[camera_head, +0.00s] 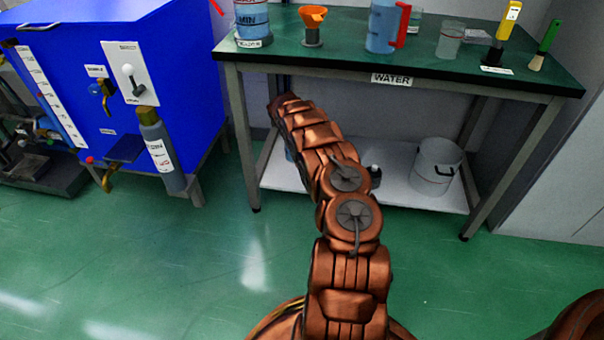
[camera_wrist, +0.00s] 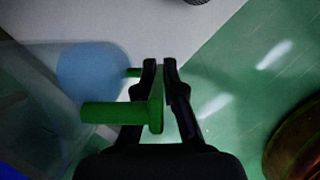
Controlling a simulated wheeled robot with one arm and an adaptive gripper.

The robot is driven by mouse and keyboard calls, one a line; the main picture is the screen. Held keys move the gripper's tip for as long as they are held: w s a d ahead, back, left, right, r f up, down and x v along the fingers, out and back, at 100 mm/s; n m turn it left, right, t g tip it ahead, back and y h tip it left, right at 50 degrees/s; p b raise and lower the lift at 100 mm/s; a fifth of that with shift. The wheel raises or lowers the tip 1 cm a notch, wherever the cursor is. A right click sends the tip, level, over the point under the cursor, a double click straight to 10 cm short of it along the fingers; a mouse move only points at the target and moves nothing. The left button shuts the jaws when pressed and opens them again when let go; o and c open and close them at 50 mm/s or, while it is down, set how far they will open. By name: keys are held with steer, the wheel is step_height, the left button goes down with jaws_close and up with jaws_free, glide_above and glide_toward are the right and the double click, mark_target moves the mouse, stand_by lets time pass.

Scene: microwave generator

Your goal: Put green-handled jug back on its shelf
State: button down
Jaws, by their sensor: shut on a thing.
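The green-handled jug (camera_wrist: 60,70) is at the left of the wrist view, a see-through body with a round bluish area. Its green handle (camera_wrist: 157,105) lies between the fingers of my gripper (camera_wrist: 161,66), which is shut on it. The white lower shelf (camera_head: 405,191) under the table shows in the head view, and a white surface like it (camera_wrist: 190,32) lies beyond the fingertips in the wrist view. I cannot tell whether the jug touches it. In the head view my arm reaches to the shelf's left part and hides the gripper and most of the jug.
The green table top (camera_head: 350,45) above holds a red-handled jug (camera_head: 384,28), an orange funnel (camera_head: 312,20) and other vessels. Table legs (camera_head: 240,140) flank the shelf. A blue cabinet (camera_head: 165,60) stands left; floor in front is clear.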

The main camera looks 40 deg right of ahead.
step_height(320, 180, down, 9)
steer(key=b, duration=0.3)
steer(key=shift+r, duration=0.2)
steer(key=c, duration=1.3)
jaws_free()
